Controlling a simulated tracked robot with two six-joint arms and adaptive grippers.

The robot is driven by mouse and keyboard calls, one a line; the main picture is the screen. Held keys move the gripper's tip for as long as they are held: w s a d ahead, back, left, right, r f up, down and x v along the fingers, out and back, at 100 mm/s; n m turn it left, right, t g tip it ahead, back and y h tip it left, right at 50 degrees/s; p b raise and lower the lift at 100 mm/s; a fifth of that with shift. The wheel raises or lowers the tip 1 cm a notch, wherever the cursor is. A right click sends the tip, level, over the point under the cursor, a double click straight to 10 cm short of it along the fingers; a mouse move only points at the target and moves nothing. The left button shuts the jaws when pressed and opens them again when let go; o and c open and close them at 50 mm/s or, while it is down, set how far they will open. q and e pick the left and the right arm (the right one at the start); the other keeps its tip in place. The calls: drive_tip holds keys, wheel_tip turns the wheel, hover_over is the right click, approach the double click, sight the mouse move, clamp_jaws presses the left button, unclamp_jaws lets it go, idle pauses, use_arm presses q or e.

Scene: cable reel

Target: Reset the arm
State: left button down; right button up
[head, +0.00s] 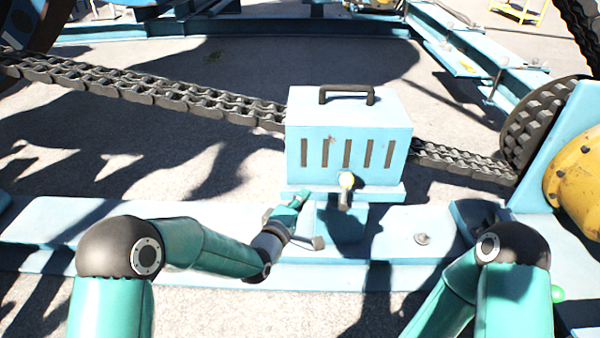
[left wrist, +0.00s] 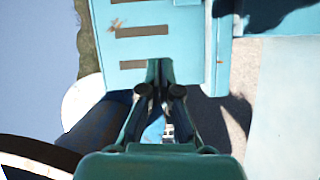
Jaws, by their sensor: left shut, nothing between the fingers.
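My left arm reaches in from the left in the head view. Its gripper (head: 300,197) is at the lower left of the light blue slotted box (head: 349,130), by the ledge under it. In the left wrist view the two dark fingertips (left wrist: 160,92) are together and hold nothing. The box's slotted face (left wrist: 140,45) is just beyond them; I cannot tell whether they touch it. My right arm (head: 512,275) is bent at the lower right, and its gripper is out of view.
A heavy chain (head: 150,90) runs behind the box to a toothed wheel (head: 540,120) at right. A light blue beam (head: 130,225) crosses in front. Open pavement (head: 240,315) lies nearer me.

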use_arm(q)
drive_tip(key=s+a+f+n+g+y, duration=0.1)
drive_tip(key=s+a+f+n+y, duration=0.15)
drive_tip(key=a+f, duration=0.8)
drive_tip(key=s+a+f+g+y, duration=0.2)
drive_tip(key=s+a+f+g, duration=0.25)
drive_tip(key=s+f, duration=0.35)
drive_tip(key=s+f+m+g, duration=0.5)
drive_tip(key=s+m, duration=0.1)
drive_tip(key=s, duration=0.7)
drive_tip(key=s+f+m+g, duration=0.4)
drive_tip(key=s+f+m, duration=0.15)
drive_tip(key=s, duration=0.65)
wheel_tip(320, 180, up, 38)
drive_tip(key=p, duration=3.7)
drive_tip(key=shift+a+f, duration=0.15)
drive_tip(key=shift+a, duration=0.1)
drive_tip(key=shift+w, duration=0.1)
